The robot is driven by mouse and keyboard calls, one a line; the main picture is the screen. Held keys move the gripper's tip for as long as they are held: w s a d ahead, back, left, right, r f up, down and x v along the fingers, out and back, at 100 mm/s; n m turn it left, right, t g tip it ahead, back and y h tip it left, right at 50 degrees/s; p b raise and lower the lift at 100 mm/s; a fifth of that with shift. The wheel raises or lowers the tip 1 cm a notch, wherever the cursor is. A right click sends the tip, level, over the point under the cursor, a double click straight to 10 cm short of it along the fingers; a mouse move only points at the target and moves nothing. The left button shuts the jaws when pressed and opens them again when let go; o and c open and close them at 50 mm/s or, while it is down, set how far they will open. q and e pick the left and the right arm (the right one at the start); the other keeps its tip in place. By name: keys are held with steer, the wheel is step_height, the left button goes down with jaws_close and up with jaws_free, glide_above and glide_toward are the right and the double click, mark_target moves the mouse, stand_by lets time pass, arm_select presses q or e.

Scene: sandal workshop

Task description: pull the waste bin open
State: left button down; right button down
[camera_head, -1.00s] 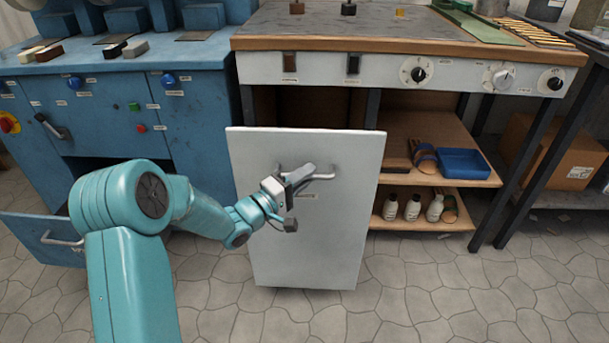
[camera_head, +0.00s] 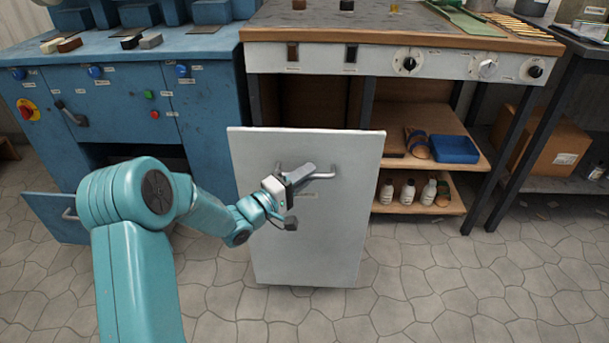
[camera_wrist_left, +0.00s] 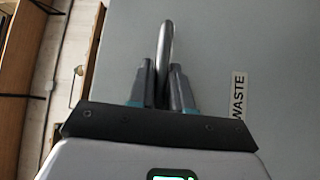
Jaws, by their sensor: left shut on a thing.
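The waste bin has a pale grey-white front panel (camera_head: 305,235) that stands out in front of the workbench. A metal bar handle (camera_head: 322,176) sits near the top of the panel. My left gripper (camera_head: 300,179) is shut on this handle. In the left wrist view, the two fingers (camera_wrist_left: 161,68) lie on either side of the handle bar (camera_wrist_left: 166,38). A label reading WASTE (camera_wrist_left: 238,97) shows on the panel beside them. The bin's inside is hidden behind the front. My right gripper is not in view.
The workbench (camera_head: 390,58) stands behind the panel, with shelves holding a blue tray (camera_head: 454,149), sandals and white bottles (camera_head: 408,193). The tiled floor (camera_head: 440,285) at front right is clear.

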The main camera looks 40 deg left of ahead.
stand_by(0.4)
arm_select(q)
steer(key=c, duration=1.2)
jaws_free()
steer(key=shift+o, duration=0.2)
steer(key=shift+s+a, duration=0.1)
steer(key=shift+s, duration=0.1)
steer(key=p+v, duration=0.3)
steer(key=v, duration=1.3)
steer(key=shift+w+f, duration=0.1)
